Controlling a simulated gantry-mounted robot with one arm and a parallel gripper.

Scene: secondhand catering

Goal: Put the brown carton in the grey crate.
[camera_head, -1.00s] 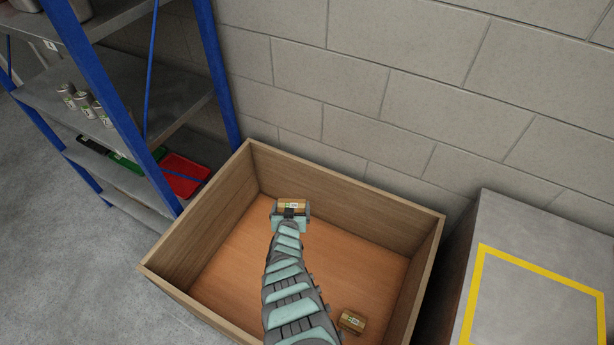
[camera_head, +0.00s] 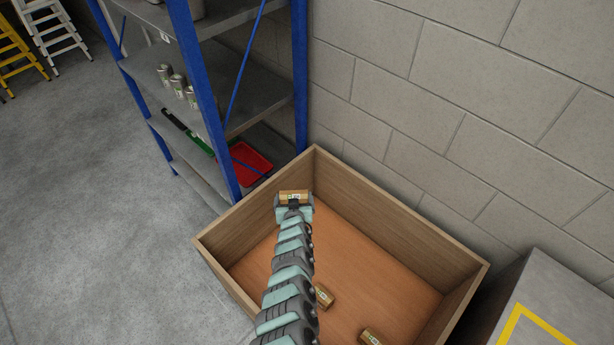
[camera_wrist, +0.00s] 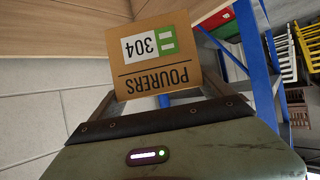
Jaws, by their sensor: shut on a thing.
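My gripper (camera_head: 294,205) is shut on a brown carton (camera_head: 293,195). It holds the carton over the left side of a wooden bin (camera_head: 400,222). In the wrist view the carton (camera_wrist: 155,55) sits between the fingers, its label upside down, reading "POURERS 304" with a green mark. Two other brown cartons lie on the bin floor: one (camera_head: 323,297) beside my arm, one (camera_head: 371,337) at the bottom edge of the picture. A grey container (camera_head: 188,8) shows partly at the top of the shelf; I cannot tell whether it is the grey crate.
A block wall (camera_head: 450,90) is behind. A grey block with yellow marking (camera_head: 560,295) stands right. Open floor (camera_head: 80,200) lies left.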

